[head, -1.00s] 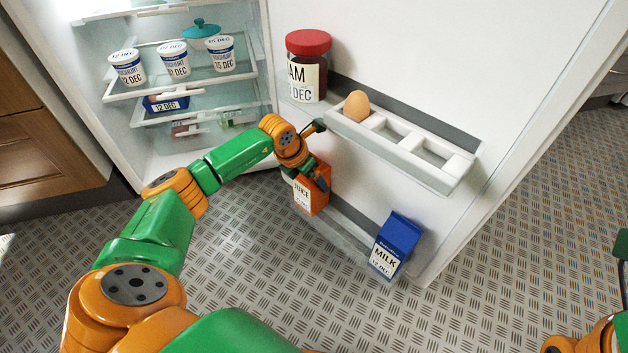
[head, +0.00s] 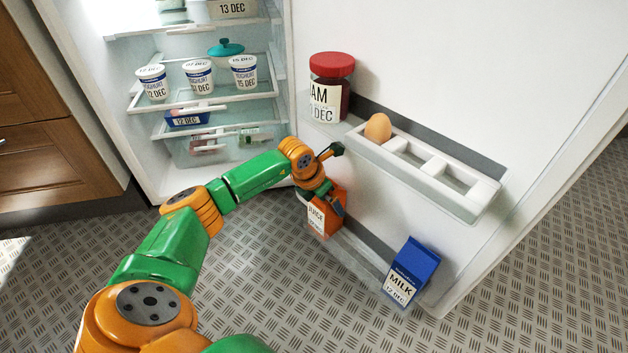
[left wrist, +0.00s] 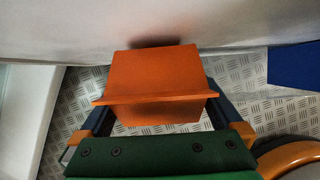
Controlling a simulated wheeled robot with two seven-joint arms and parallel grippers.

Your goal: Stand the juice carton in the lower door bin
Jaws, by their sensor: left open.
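The orange juice carton (head: 317,221) is at the left end of the lower door bin (head: 356,264) and looks upright. Its base is partly hidden by the bin front, so I cannot tell whether it rests on the bin floor. In the left wrist view the carton (left wrist: 155,80) shows from above, close to the door panel. My left gripper (head: 328,203) is at the carton's upper part, with its jaws open and one finger on either side of it. My right gripper is out of view.
A blue milk carton (head: 412,270) stands at the right end of the same bin, with a gap between. Above are an egg rack (head: 440,180) with one egg (head: 378,128) and a jam jar (head: 331,88). Fridge shelves with yoghurts (head: 198,77) are at left.

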